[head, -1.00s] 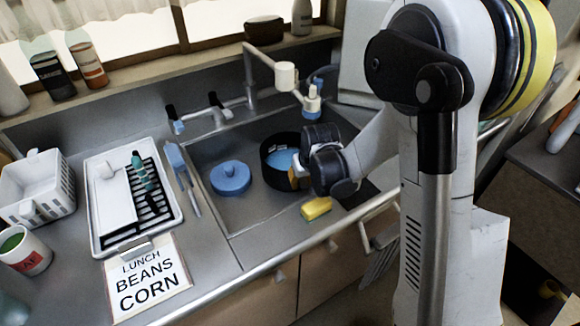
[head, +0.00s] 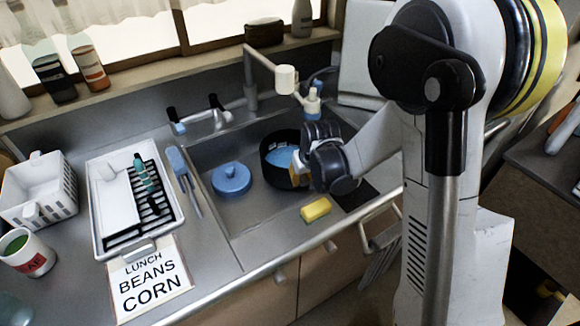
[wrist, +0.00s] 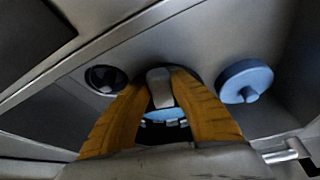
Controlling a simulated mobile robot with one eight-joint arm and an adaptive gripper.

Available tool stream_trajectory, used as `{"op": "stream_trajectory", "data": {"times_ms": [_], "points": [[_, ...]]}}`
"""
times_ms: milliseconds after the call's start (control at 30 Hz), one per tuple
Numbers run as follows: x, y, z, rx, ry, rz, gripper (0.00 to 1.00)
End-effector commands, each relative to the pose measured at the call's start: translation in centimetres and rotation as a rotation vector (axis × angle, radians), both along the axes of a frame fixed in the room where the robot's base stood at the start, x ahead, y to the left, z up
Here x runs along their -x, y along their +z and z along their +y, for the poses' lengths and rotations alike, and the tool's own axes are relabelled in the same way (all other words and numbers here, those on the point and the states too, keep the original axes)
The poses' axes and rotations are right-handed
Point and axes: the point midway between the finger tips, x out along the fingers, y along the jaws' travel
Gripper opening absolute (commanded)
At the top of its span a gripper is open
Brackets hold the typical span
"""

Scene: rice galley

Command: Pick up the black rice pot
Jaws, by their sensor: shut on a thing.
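The black rice pot (head: 273,178) is in the sink, right of the blue lid (head: 231,179), with a light-blue surface inside. My gripper (head: 297,172) is at the pot's right side and shut on it; my wrist hides part of that side. In the wrist view my yellow fingers (wrist: 162,85) stand on both sides of a grey piece, and the pot's blue inside (wrist: 165,115) shows between them. I cannot tell whether the pot's base touches the sink floor.
A yellow sponge (head: 316,209) lies at the sink's front edge. The faucet (head: 252,85) and a soap bottle (head: 312,102) stand behind the sink. A dish rack (head: 103,238) and a lunch sign (head: 150,280) are to the left. A drain (wrist: 107,78) shows in the wrist view.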

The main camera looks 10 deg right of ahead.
Motion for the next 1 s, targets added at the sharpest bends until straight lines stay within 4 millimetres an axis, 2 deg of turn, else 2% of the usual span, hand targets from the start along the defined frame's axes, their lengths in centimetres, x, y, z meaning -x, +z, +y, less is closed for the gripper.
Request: {"op": "stream_trajectory", "data": {"times_ms": [433, 933, 967, 1000], "points": [[0.0, 1.9, 0.0, 0.000, 0.000, -0.001, 0.00], [0.0, 2.0, 0.0, 0.000, 0.000, -0.001, 0.00], [0.0, 2.0, 0.0, 0.000, 0.000, -0.001, 0.18], [0.0, 2.0, 0.0, 0.000, 0.000, 0.000, 0.06]]}}
